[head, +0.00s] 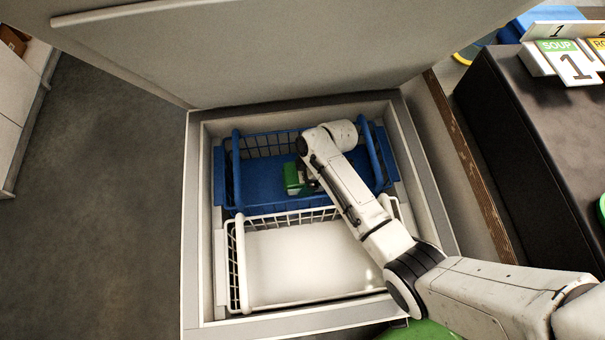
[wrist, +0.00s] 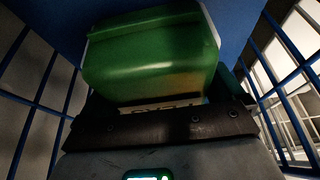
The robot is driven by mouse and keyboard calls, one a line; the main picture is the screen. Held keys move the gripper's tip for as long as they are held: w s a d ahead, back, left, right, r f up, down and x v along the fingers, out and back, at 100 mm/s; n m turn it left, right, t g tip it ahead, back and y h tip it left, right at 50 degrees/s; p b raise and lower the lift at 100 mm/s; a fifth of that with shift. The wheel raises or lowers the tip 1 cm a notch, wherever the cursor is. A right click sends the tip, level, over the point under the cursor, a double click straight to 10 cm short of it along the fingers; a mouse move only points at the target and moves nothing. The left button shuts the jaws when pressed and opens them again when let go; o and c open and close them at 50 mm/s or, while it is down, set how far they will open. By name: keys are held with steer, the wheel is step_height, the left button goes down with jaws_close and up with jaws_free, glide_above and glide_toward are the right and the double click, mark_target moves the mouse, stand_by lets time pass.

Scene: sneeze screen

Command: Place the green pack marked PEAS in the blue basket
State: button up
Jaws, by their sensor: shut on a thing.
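The green pack (head: 292,178) is inside the blue basket (head: 262,180), in the far half of an open chest. My gripper (head: 308,180) is shut on the pack, low in the basket. In the wrist view the green pack (wrist: 150,58) fills the upper middle, with part of its lettering showing above the dark gripper jaws (wrist: 160,122). Blue basket wires (wrist: 35,85) show on both sides and blue floor lies behind the pack. I cannot tell whether the pack touches the floor.
A white wire basket (head: 310,262) stands empty in the near half of the chest. The raised lid (head: 260,55) rises behind. A dark counter (head: 520,130) with a SOUP sign (head: 565,60) stands at the right. Open floor (head: 100,200) lies at the left.

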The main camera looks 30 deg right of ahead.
steer(key=o, duration=1)
steer(key=shift+f, duration=0.15)
steer(key=shift+o, duration=0.2)
steer(key=shift+d+r+p, duration=0.1)
steer(key=shift+r+p, duration=0.3)
steer(key=shift+r, duration=0.15)
steer(key=p+v, duration=1)
steer(key=v, duration=0.1)
steer(key=shift+d+r, duration=0.1)
